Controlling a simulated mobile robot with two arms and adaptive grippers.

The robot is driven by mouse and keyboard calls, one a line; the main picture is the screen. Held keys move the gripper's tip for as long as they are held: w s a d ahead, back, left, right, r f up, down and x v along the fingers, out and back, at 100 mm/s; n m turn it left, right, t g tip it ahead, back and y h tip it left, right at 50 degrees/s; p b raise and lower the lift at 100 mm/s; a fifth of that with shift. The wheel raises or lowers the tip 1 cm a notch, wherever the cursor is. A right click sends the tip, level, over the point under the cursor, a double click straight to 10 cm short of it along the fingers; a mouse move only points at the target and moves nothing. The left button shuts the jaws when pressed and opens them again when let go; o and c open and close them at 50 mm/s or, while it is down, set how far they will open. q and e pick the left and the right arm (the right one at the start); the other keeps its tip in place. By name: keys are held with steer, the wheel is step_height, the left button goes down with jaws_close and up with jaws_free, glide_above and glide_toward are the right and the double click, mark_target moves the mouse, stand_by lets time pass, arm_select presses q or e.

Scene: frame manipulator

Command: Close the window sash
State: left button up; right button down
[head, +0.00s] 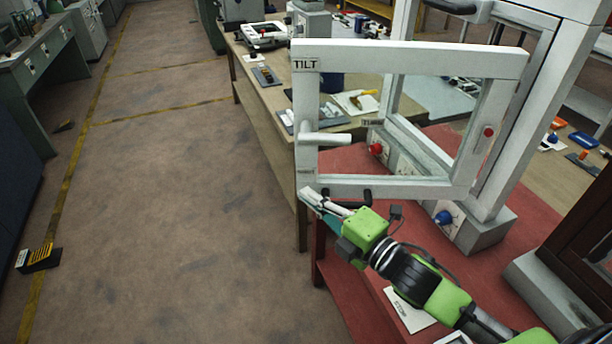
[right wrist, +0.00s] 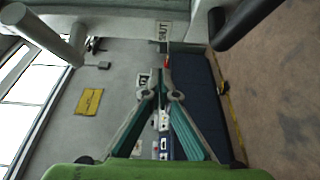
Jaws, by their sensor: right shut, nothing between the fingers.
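The window sash (head: 410,60) is a white frame that stands swung open from its larger white window frame (head: 545,95). It carries a "TILT" label at its upper left corner. A white lever handle (head: 326,139) sticks out from the sash's free left side. My right gripper (head: 314,198) is at the sash's lower left corner, below the handle. It is shut and empty; whether it touches the sash I cannot tell. In the right wrist view its fingers (right wrist: 160,88) converge, with a "SHUT" label (right wrist: 163,32) beyond them. My left gripper is not in view.
The window frame stands on a red tabletop (head: 540,215) with red and blue knobs at its base. A wooden workbench (head: 262,98) with tools lies behind the sash. A dark red frame (head: 575,230) stands at the right.

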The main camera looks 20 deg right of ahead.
mark_target(306, 181)
steer(key=shift+w+d+p, duration=0.2)
steer(key=shift+w+p, duration=0.3)
steer(key=shift+w, duration=0.85)
steer(key=shift+w+d+p, duration=0.15)
steer(key=shift+w+p, duration=0.35)
steer(key=shift+w, duration=0.85)
